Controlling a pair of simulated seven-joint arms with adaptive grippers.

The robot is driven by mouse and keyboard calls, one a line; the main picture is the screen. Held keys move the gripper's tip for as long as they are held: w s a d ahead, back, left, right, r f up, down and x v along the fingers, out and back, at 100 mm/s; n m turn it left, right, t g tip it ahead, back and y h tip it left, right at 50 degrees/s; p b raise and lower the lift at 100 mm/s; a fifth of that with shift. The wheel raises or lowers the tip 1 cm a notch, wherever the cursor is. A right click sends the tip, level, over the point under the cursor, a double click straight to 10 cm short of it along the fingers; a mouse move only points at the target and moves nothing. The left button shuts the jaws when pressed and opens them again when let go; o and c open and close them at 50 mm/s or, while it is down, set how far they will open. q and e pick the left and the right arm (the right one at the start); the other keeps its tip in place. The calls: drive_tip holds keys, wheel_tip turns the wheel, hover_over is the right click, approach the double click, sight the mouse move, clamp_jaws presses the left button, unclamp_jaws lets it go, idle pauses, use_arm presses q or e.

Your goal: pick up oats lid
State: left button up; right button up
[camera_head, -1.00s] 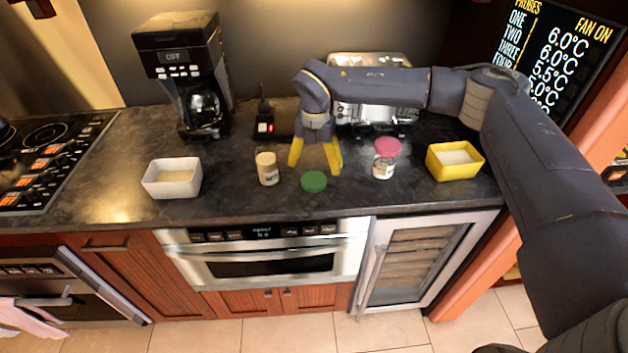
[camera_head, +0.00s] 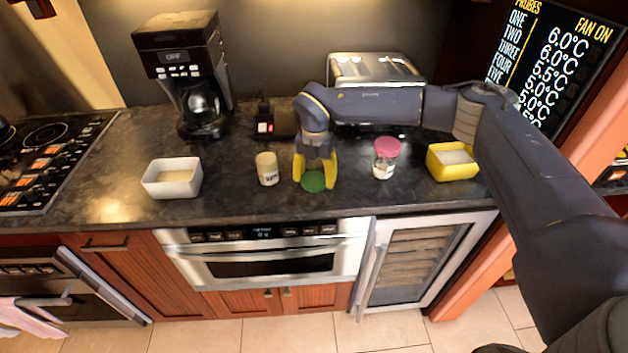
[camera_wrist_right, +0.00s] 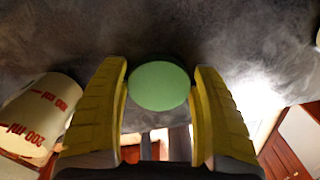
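The green oats lid (camera_head: 313,182) lies on the dark counter near its front edge. My right gripper (camera_head: 315,184) is over it, with its yellow fingers apart on the left and right of the lid. In the right wrist view the green lid (camera_wrist_right: 159,86) shows between the two fingertips of the right gripper (camera_wrist_right: 160,80), with a narrow gap on each side. My left gripper is not in view.
A jar with a pink lid (camera_head: 386,158) stands right of the gripper, and a yellow bowl (camera_head: 453,174) beyond it. A white bowl (camera_head: 172,191) is at the left. A coffee maker (camera_head: 187,75) and a toaster (camera_head: 375,71) stand behind. The counter's front edge is close.

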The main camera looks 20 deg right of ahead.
sight(312, 178)
drive_tip(key=shift+c, duration=1.4)
drive_tip(key=shift+r, duration=0.15)
wheel_tip(312, 178, up, 20)
drive_tip(key=w+a+f, duration=0.1)
drive_tip(key=w+a, duration=0.1)
drive_tip(key=a, duration=0.4)
drive_tip(key=w+a+f, duration=0.1)
drive_tip(key=w+a, duration=0.2)
drive_tip(key=a, duration=0.3)
drive_tip(key=shift+f, duration=0.25)
